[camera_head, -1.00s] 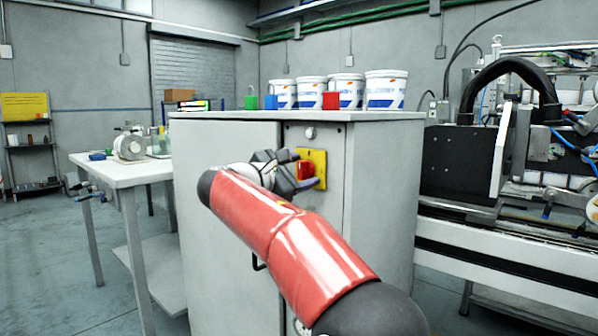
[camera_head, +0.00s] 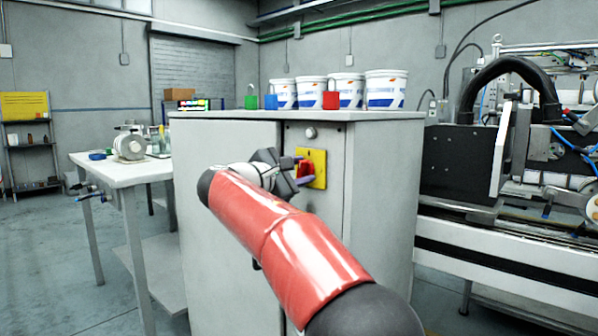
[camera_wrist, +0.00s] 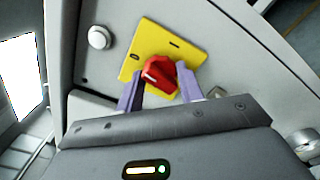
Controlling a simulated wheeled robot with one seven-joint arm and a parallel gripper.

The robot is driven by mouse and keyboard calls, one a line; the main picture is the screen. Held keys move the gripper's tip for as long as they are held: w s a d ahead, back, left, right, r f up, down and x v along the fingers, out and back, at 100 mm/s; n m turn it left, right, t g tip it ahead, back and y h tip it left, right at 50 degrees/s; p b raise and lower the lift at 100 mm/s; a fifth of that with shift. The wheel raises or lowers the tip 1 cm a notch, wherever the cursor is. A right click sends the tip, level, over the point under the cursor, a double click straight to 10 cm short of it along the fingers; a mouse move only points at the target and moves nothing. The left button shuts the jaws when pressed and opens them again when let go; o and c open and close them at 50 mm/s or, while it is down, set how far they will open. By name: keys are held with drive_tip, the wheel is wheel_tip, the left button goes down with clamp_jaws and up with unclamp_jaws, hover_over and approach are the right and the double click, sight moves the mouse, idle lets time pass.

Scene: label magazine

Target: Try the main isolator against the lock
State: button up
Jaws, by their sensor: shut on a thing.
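The main isolator is a red rotary handle (camera_head: 306,170) on a yellow plate (camera_head: 320,162), on the front of a grey cabinet. In the wrist view the red handle (camera_wrist: 158,76) sits at a slant on the yellow plate (camera_wrist: 150,42), with a pale mark at its left end. My gripper (camera_head: 299,172) is shut on the handle, its two purple-grey fingers on either side of it in the wrist view (camera_wrist: 160,88). I cannot make out a lock on the isolator; the fingers cover part of the plate's lower side.
Green (camera_head: 251,102), blue (camera_head: 270,102) and red (camera_head: 331,100) padlocks stand on the cabinet top (camera_head: 220,115), before several white tubs (camera_head: 385,90). A round pale button (camera_head: 310,132) is above the plate. A white table (camera_head: 120,172) stands left, a machine (camera_head: 460,160) right.

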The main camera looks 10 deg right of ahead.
drive_tip(key=o, duration=1)
drive_tip(key=v, duration=0.8)
drive_tip(key=shift+b, duration=0.3)
drive_tip(key=shift+d, duration=0.1)
